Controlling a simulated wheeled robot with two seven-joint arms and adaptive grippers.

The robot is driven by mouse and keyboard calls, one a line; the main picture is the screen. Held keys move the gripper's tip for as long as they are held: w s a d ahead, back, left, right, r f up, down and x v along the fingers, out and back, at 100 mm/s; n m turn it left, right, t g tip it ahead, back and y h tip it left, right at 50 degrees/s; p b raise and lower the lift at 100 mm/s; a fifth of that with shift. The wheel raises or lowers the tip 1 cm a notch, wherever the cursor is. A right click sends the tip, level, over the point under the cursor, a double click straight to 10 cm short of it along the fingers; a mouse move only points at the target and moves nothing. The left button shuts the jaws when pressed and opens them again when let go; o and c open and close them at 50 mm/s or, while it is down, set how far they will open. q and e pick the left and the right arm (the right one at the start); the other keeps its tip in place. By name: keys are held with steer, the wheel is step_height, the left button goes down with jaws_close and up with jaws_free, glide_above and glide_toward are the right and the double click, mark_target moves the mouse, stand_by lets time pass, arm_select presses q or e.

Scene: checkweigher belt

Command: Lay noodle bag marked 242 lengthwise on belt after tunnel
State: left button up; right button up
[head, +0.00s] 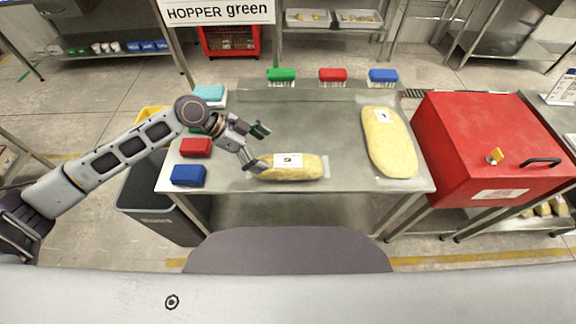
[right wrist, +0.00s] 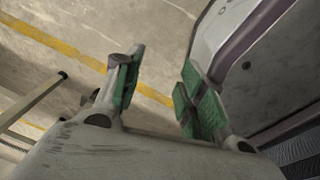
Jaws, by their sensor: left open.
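Two yellowish noodle bags lie on the steel table (head: 320,110). The nearer bag (head: 312,172) lies left to right with a white label; the other bag (head: 390,150) lies at the table's right, lengthwise away from me, also labelled. The label numbers are too small to read. My left gripper (head: 264,147) is open at the left end of the nearer bag, one finger overlapping that end in the picture; I cannot tell if it touches. My right gripper (right wrist: 160,82) shows only in the right wrist view, open and empty above the floor. I cannot make out a belt.
A big red housing (head: 485,145) with a black handle stands right of the table. Red (head: 195,147) and blue (head: 187,175) blocks line the table's left edge. Green (head: 281,75), red (head: 333,75) and blue (head: 383,76) brushes line its back. A grey bin (head: 160,215) stands left.

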mark_target(280, 160)
arm_select(q)
steer(key=x, duration=0.3)
steer(key=shift+d+f, duration=0.15)
steer(key=shift+f, duration=0.05)
steer(key=shift+d+f, duration=0.5)
steer(key=shift+d, duration=0.05)
steer(key=shift+d+f, duration=0.55)
steer(key=x, duration=0.3)
steer(key=shift+s+d+f, duration=0.1)
steer(key=shift+d+f, duration=0.1)
steer(key=shift+f, duration=0.05)
arm_select(e)
steer(key=shift+a+r, duration=0.25)
steer(key=shift+a, duration=0.35)
